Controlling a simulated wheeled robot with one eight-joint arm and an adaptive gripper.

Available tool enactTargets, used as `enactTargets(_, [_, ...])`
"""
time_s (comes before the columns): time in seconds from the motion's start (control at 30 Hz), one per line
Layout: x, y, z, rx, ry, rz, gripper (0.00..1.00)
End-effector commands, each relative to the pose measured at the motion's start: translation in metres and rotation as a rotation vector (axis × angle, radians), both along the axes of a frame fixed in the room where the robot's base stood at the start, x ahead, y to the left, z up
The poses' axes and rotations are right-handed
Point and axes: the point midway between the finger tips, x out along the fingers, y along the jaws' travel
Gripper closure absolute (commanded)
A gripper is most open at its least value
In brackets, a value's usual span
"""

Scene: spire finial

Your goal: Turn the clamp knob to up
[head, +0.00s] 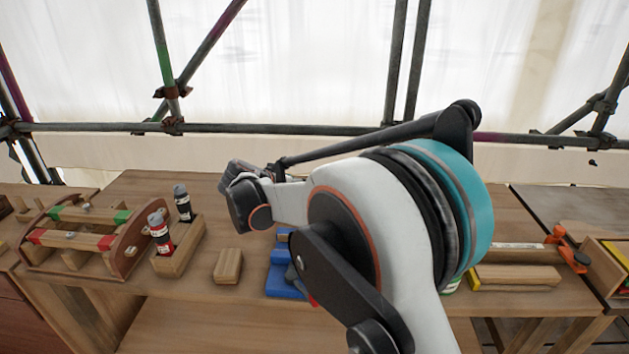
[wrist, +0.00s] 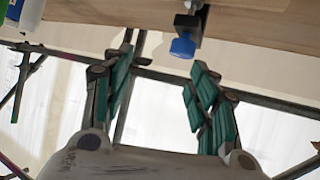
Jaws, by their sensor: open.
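A blue knob (wrist: 182,45) shows near the top of the wrist view. It sits on the end of a dark clamp (wrist: 188,25) at the edge of a wooden surface. How the knob is turned is too small to tell. My gripper (wrist: 158,62) is open, with teal-padded fingers spread apart and nothing between them. The knob appears beyond the fingertips, close to the right finger in the picture, and apart from it. In the head view my arm covers the middle of the bench, and I cannot make out this knob there.
The wooden bench (head: 140,195) holds a rack (head: 85,240) at left, a block with two bottles (head: 180,248), a small wooden block (head: 228,266) and a blue object (head: 285,275). An orange clamp (head: 567,248) is at right. Scaffold poles (head: 300,129) run behind the bench.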

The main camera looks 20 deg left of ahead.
Motion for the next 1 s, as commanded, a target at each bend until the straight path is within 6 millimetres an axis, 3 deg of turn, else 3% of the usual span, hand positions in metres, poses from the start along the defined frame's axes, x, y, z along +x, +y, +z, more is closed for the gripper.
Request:
enactTargets(0.03, [-0.009,0.023,-0.004,-0.003,-0.041,-0.008,0.46])
enactTargets(0.13, [-0.022,0.047,-0.007,0.002,-0.110,-0.032,0.46])
enactTargets(0.23, [-0.028,0.059,-0.008,0.006,-0.148,-0.045,0.46])
enactTargets(0.37, [-0.025,0.060,-0.011,0.009,-0.162,-0.052,0.46])
enactTargets(1.0, [0.074,0.032,-0.055,0.007,-0.159,-0.052,0.46])
